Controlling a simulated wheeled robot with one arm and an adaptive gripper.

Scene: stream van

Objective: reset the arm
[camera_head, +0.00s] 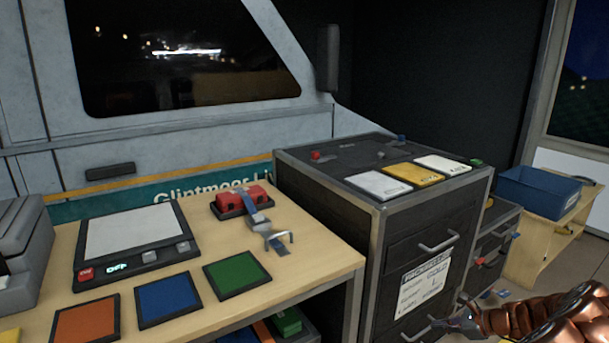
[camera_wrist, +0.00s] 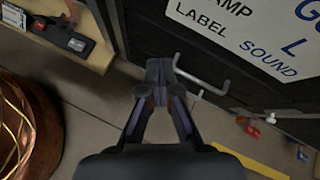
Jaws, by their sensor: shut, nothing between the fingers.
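My gripper (camera_head: 440,323) is at the lower right of the head view, in front of the dark drawer cabinet (camera_head: 322,200) and close to its lower handle (camera_head: 415,335). In the wrist view my gripper (camera_wrist: 157,72) points away from the camera. Its fingers meet at the tips with nothing between them. A metal drawer handle (camera_wrist: 205,82) shows just right of the fingertips; I cannot tell whether they touch it.
A wooden table (camera_head: 315,262) on the left bears a control panel (camera_head: 130,240), coloured tiles and a red clamp-like device (camera_head: 240,200). A blue bin (camera_head: 540,190) stands on a low table at right. Small items lie on the floor near the cabinet.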

